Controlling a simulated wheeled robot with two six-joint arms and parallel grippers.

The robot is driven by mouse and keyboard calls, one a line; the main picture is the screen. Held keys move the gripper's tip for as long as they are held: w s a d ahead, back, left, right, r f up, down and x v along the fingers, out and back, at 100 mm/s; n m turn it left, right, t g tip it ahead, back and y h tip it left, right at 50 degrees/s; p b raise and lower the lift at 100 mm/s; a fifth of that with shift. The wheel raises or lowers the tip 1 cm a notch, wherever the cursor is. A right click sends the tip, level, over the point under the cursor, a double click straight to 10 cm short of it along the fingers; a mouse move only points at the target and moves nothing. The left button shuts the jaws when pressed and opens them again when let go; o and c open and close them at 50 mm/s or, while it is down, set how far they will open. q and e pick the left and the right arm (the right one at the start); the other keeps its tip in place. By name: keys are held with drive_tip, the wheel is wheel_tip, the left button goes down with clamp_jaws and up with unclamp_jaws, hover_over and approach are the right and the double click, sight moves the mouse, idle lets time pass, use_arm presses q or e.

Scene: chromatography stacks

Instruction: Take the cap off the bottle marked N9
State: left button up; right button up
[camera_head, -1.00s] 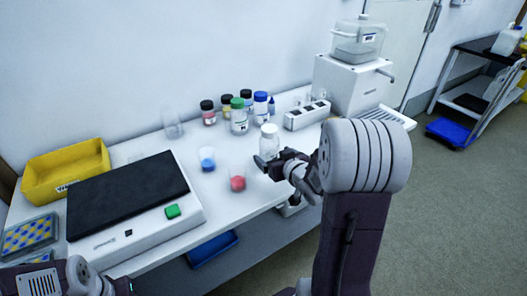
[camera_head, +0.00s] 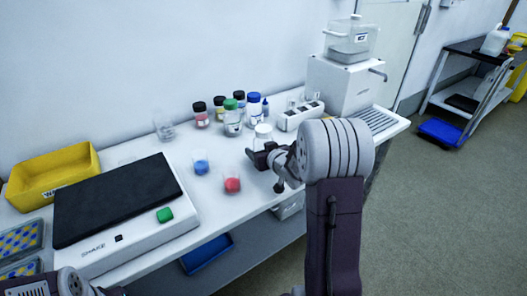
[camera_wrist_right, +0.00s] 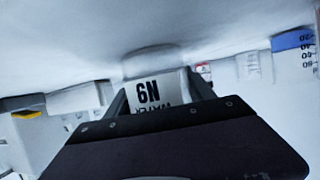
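The bottle marked N9 (camera_head: 263,131) stands upright on the white table, clear with a pale cap. In the right wrist view, its white label (camera_wrist_right: 155,92) shows N9 and WATER upside down. My right gripper (camera_head: 262,154) is at the bottle's lower front in the head view. In the wrist view its fingers (camera_wrist_right: 160,100) lie on both sides of the label. I cannot tell whether they press on the bottle. My left gripper (camera_head: 112,291) barely shows at the bottom left edge, and its fingers are not clear.
Several capped bottles, including a green-capped one (camera_head: 232,121), stand behind. A shaker (camera_head: 120,210), yellow bin (camera_head: 52,181) and white machine (camera_head: 345,85) flank them.

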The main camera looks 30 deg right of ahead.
drive_tip(key=c, duration=0.6)
drive_tip(key=shift+r, duration=0.1)
